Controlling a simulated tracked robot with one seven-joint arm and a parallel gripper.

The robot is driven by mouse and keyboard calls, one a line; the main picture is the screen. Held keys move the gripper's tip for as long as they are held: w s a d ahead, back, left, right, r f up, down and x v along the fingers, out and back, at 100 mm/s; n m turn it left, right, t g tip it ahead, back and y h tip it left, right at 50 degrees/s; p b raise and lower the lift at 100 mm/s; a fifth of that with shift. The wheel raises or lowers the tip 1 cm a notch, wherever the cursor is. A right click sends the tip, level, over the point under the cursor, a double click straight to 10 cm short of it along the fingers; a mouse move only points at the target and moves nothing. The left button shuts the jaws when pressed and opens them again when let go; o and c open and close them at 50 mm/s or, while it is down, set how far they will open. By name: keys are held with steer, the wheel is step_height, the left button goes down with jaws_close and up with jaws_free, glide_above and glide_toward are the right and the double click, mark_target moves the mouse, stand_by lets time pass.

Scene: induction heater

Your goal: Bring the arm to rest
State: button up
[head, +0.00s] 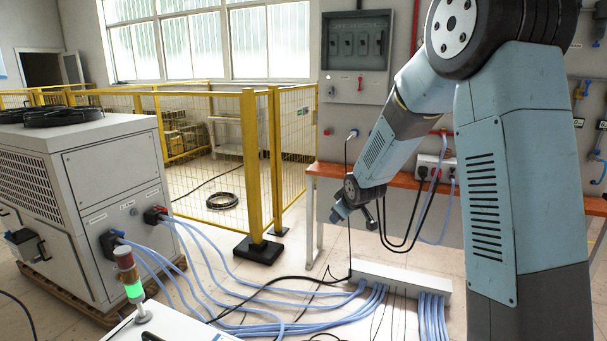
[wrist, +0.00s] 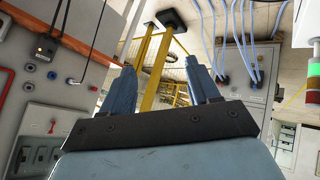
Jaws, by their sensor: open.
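My arm (head: 400,125) comes down from the upper right in the head view, bent at a large elbow joint, with its forearm slanting down to the left. My gripper (head: 340,211) is at its lower end, in the air in front of the wall and orange bench. In the wrist view my gripper (wrist: 161,66) shows two blue fingers spread apart, with nothing between them. The fingers touch nothing that I can see.
A grey electrical cabinet (head: 356,62) and orange bench (head: 405,181) stand behind the arm. A yellow fence (head: 250,165) is further left. A white machine (head: 85,185) with blue hoses (head: 245,285) and a signal light (head: 131,276) stand left. A white cable box (head: 400,277) lies below.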

steer(key=s+d+r+m+g+h, duration=0.1)
steer(key=s+d+r+m, duration=0.25)
steer(key=s+r, duration=0.45)
steer(key=s+d+r+m+h, duration=0.1)
steer(key=s+d+r+m, duration=0.1)
steer(key=s+d+r, duration=0.65)
steer(key=s+r+m+g, duration=0.1)
steer(key=s+m+g, duration=0.1)
steer(key=s, duration=2.2)
steer(key=shift+a+m, duration=0.2)
steer(key=shift+m, duration=0.65)
steer(key=shift+r, duration=0.1)
steer(key=shift+c, duration=0.4)
steer(key=shift+c, duration=0.9)
steer(key=shift+a, duration=0.1)
steer(key=shift+c, duration=0.4)
